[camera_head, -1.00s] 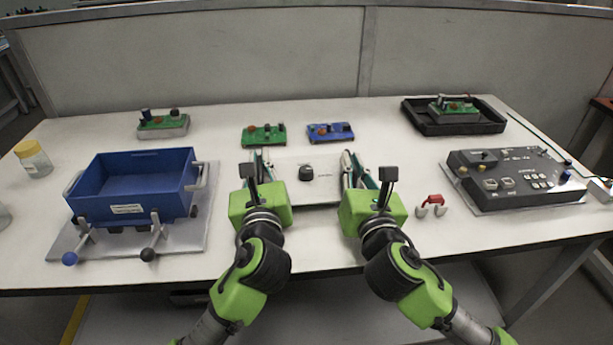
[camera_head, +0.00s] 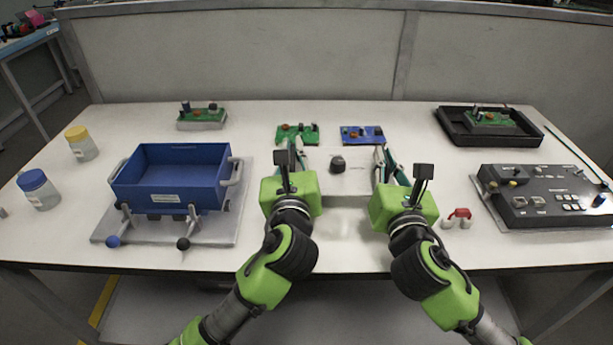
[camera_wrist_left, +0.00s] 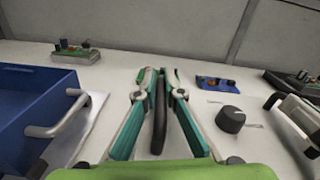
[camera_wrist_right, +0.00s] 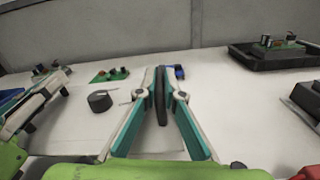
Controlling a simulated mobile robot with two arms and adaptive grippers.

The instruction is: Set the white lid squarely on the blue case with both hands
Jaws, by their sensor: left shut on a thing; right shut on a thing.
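The blue case (camera_head: 175,198) stands open at the top on a grey plate (camera_head: 222,228) at the left of the table, with grey side handles and front levers. The white lid (camera_head: 350,186), with a black knob on top, is level between my grippers, right of the case. A soft shadow shows below it, so it seems slightly above the table. My left gripper (camera_head: 290,158) is shut on its left side and my right gripper (camera_head: 387,163) on its right side. Each wrist view shows a dark upright strip (camera_wrist_left: 159,118) between the fingers.
Green (camera_head: 297,134) and blue (camera_head: 361,135) circuit boards lie behind the lid. A black tray (camera_head: 450,128) and a control box (camera_head: 545,198) are at the right. A red-and-white part (camera_head: 459,215) lies near the right gripper. Two jars (camera_head: 82,146) stand at the far left.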

